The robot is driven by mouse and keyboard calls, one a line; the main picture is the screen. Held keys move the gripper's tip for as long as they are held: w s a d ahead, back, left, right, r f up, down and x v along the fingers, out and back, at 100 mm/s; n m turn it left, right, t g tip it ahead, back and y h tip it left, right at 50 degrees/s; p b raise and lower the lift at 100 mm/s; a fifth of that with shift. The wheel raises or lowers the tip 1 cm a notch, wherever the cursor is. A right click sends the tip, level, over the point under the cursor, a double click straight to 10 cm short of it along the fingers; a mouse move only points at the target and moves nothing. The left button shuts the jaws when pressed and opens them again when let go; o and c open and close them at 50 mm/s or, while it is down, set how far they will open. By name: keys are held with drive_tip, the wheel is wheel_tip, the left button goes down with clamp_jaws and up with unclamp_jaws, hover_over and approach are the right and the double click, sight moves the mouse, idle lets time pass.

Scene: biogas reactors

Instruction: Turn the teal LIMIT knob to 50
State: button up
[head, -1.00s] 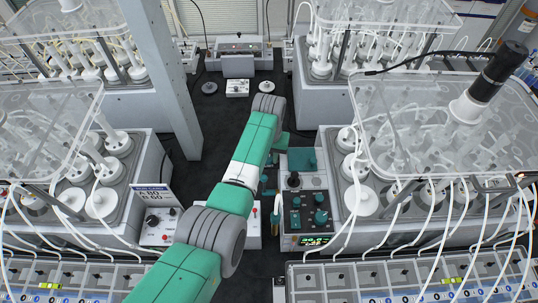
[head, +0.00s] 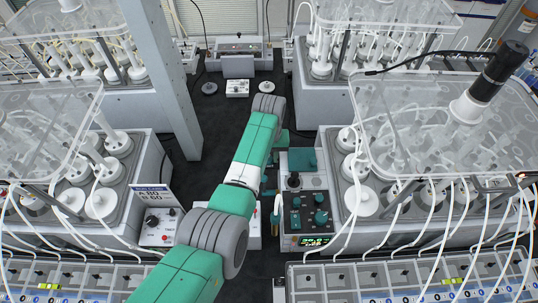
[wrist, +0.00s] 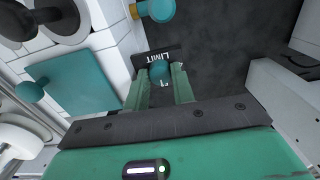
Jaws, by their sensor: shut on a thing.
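The teal LIMIT knob (wrist: 158,71) shows in the wrist view, just below a dark plate lettered LIMIT (wrist: 160,57). My gripper (wrist: 162,82) has one teal finger on each side of the knob and is shut on it. A small pale mark shows at the knob's lower edge; I cannot read its scale. In the head view my arm hides the knob and most of the gripper. The control box (head: 305,190) beside my wrist carries a lit display (head: 316,240); its upper line looks like a number in the thirties, but the digits are blurred.
The box top bears a black joystick (head: 293,181), a teal pad (head: 302,160) and several teal knobs. The wrist view shows a teal plate (wrist: 80,88) and a yellow-and-teal part (wrist: 154,10) near the fingers. Reactor racks (head: 375,200) stand right; dark floor (head: 220,125) lies between.

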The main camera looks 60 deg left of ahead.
drive_tip(key=o, duration=0.7)
drive_tip(key=shift+r, duration=0.1)
wheel_tip(320, 180, up, 8)
drive_tip(key=shift+f, duration=0.15)
